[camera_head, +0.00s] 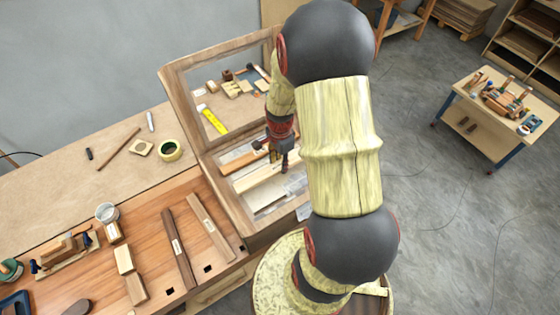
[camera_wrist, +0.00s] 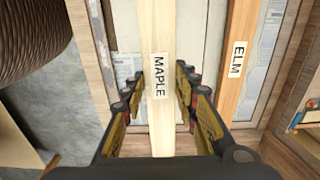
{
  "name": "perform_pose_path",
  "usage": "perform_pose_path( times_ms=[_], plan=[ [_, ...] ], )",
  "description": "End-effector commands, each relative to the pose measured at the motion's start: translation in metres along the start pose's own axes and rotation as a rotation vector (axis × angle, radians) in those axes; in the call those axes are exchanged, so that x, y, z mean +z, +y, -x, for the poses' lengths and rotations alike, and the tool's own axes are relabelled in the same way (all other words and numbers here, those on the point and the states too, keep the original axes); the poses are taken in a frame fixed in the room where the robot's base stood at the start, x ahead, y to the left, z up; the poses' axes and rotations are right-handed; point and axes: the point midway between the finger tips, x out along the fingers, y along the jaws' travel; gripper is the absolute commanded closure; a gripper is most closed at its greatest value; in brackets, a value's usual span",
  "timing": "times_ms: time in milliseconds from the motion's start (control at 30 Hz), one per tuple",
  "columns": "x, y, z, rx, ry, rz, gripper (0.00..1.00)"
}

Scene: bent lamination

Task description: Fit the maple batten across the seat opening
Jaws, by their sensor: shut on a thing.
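The maple batten (camera_wrist: 160,30) is a long pale strip labelled MAPLE in the wrist view. My gripper (camera_wrist: 160,92) is shut on it, with a finger along each long side. In the head view, my gripper (camera_head: 284,165) is low over the seat opening, and the pale batten (camera_head: 258,180) lies along that opening. The seat frame (camera_head: 212,172) is wooden, with pale sheet and printed paper showing inside. The batten's near end is hidden by my gripper in the wrist view. I cannot tell whether its ends rest on the frame.
An orange-brown batten labelled ELM (camera_wrist: 234,75) lies beside the maple, apart from it. A dark batten (camera_head: 178,250) and a brown batten (camera_head: 210,228) lie on the bench (camera_head: 60,205). The chair's back frame (camera_head: 178,95) stands behind the seat. A tool cart (camera_head: 495,110) stands right.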

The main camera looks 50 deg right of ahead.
Motion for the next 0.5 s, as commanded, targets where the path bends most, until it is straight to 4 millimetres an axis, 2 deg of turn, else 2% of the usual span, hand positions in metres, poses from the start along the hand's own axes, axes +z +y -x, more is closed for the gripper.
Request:
perform_pose_path(
  times_ms=[200, 500],
  plan=[
    [0.0, 0.0, -0.023, 0.0, 0.0, 0.0, 1.0],
    [0.0, 0.0, -0.044, 0.001, 0.0, 0.0, 1.0]
  ],
)
